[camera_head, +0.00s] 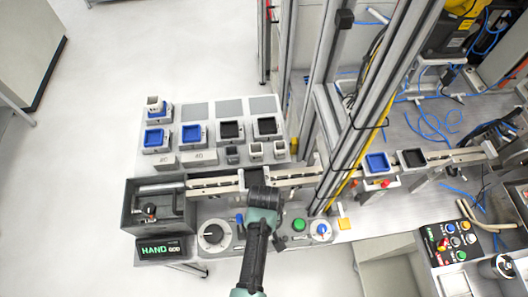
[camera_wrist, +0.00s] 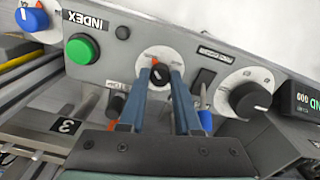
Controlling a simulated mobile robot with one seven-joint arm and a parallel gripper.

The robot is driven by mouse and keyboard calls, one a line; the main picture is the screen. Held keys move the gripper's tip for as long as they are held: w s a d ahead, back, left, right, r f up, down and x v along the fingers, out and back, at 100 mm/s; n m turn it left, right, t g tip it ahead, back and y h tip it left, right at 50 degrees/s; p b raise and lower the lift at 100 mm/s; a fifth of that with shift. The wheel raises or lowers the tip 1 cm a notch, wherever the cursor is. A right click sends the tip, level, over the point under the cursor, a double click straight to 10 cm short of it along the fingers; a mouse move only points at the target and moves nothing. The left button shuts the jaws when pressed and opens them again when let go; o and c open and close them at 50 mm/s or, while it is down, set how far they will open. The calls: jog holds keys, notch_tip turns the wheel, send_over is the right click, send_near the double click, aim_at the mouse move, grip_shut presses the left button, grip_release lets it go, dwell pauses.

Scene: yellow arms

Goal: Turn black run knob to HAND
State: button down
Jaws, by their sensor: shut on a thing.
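In the wrist view, the black run knob (camera_wrist: 158,72) sits on a round white dial plate (camera_wrist: 150,56) with orange marks. My gripper (camera_wrist: 161,79) has its two blue-grey fingers on either side of the knob, shut on it. The dial lettering is too small to read, so the knob's setting is unclear. In the head view, my wrist (camera_head: 263,213) is over the front control panel and hides the run knob and my fingertips.
A larger black knob (camera_wrist: 250,99) and a blue knob (camera_wrist: 206,121) are to the right in the wrist view. A green button (camera_wrist: 82,49) labelled INDEX is at the left. A rail (camera_head: 210,188) runs behind the panel in the head view, with trays of blocks (camera_head: 155,140) beyond.

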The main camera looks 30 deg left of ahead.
dwell(0.3)
jog(key=c, duration=0.6)
grip_release()
notch_tip(320, 180, up, 13)
jog(key=b, duration=0.2)
dwell(0.3)
